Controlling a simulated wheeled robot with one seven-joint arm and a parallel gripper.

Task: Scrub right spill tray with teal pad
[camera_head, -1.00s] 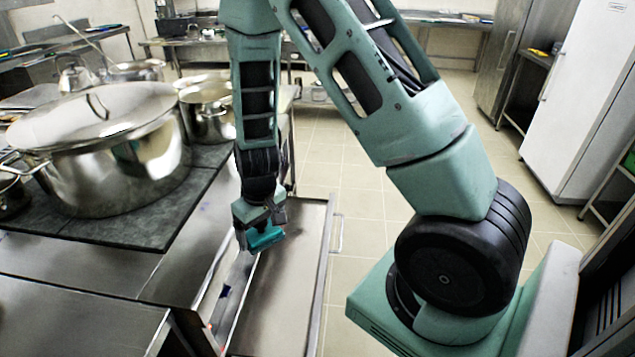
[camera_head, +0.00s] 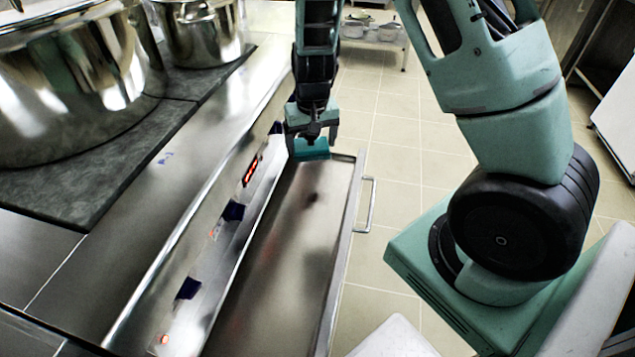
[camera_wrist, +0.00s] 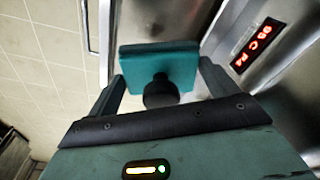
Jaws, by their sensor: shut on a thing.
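My gripper (camera_head: 312,126) points down at the far end of the spill tray (camera_head: 283,262). It is shut on the teal pad (camera_head: 311,149), which also shows in the wrist view (camera_wrist: 160,66) with a dark round knob (camera_wrist: 161,92) between the fingers. The pad is over the tray's far end; I cannot tell whether it touches the metal. The tray is a long, shallow steel pan in front of the stove. A small dark brownish mark (camera_head: 312,197) lies on the tray nearer than the pad, with fainter smudges closer in.
The stove's front panel has a red lit display (camera_head: 250,171) and dark knobs (camera_head: 233,211) beside the tray. A handle (camera_head: 368,204) sticks out on the tray's right side. Large steel pots (camera_head: 75,85) stand on the stove at left. Tiled floor lies open to the right.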

